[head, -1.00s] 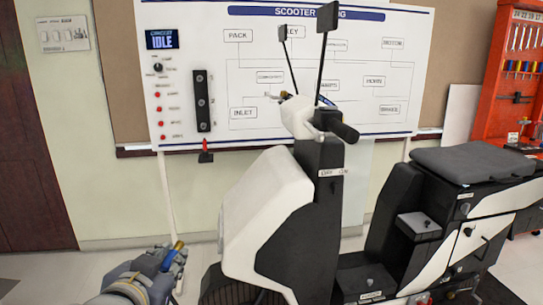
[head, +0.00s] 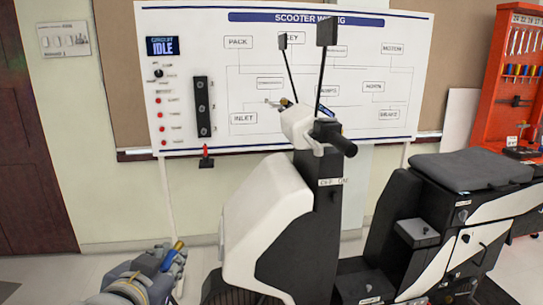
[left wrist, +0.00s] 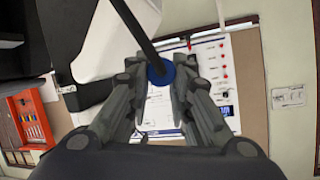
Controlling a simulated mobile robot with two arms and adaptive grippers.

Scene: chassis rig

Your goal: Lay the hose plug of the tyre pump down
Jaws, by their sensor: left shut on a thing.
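The hose plug (head: 171,257) has a blue body and a brass-coloured tip. In the head view it sticks up at a tilt from my left gripper (head: 166,266), low at the left edge of the scooter. In the left wrist view the plug's round blue end (left wrist: 161,73) sits between the two fingers of my left gripper (left wrist: 160,78), with a black hose (left wrist: 136,27) running from it toward the top. My left gripper is shut on the plug. The pump itself cannot be made out. My right gripper is not in view.
A white and black scooter (head: 268,215) stands just right of my left gripper. A wiring board (head: 290,80) hangs on the wall behind. An orange tool rack (head: 515,75) is at the far right. Bare floor shows at the lower left.

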